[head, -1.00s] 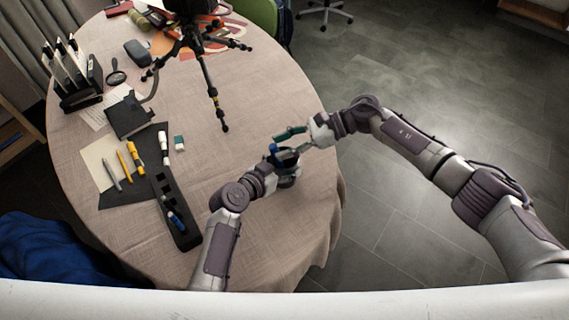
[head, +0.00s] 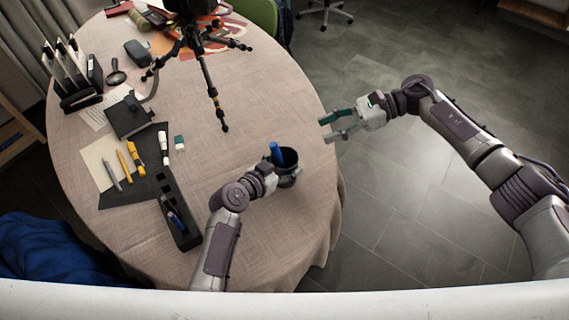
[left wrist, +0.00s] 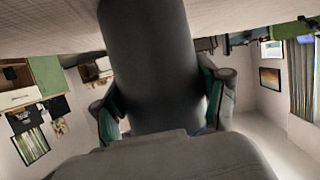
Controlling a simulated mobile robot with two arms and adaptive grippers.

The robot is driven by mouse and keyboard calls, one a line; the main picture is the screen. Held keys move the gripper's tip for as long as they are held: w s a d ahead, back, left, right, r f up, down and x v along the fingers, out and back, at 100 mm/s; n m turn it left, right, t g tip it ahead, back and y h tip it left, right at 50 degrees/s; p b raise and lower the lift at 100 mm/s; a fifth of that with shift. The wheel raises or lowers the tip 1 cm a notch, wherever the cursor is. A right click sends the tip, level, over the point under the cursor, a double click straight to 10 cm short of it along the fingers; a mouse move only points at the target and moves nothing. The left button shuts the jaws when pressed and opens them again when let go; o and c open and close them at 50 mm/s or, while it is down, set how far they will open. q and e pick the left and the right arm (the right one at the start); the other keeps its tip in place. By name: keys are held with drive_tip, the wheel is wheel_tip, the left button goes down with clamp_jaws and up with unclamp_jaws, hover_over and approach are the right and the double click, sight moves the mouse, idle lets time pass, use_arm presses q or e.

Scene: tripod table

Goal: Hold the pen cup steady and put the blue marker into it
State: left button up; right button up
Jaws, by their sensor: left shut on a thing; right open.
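The dark pen cup (head: 292,180) stands on the table near its right front edge. The blue marker (head: 276,152) is inside the cup, leaning left, with its blue end above the rim. My left gripper (head: 275,178) is shut on the cup from the left. In the left wrist view the dark cup body (left wrist: 155,65) fills the middle between the two green-padded fingers (left wrist: 165,108). My right gripper (head: 329,128) is open and empty, up and to the right of the cup, by the table's right edge.
A black tray (head: 178,222) with a blue item lies left of my left arm. A tripod (head: 211,90) stands at the back. Yellow pens (head: 130,158), a white marker (head: 163,142) and an eraser (head: 179,143) lie at left. The cloth between tripod and cup is clear.

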use_arm(q)
drive_tip(key=shift+f, duration=0.1)
drive_tip(key=o, duration=1.3)
drive_tip(key=v, duration=1.2)
drive_tip(key=shift+s, duration=0.1)
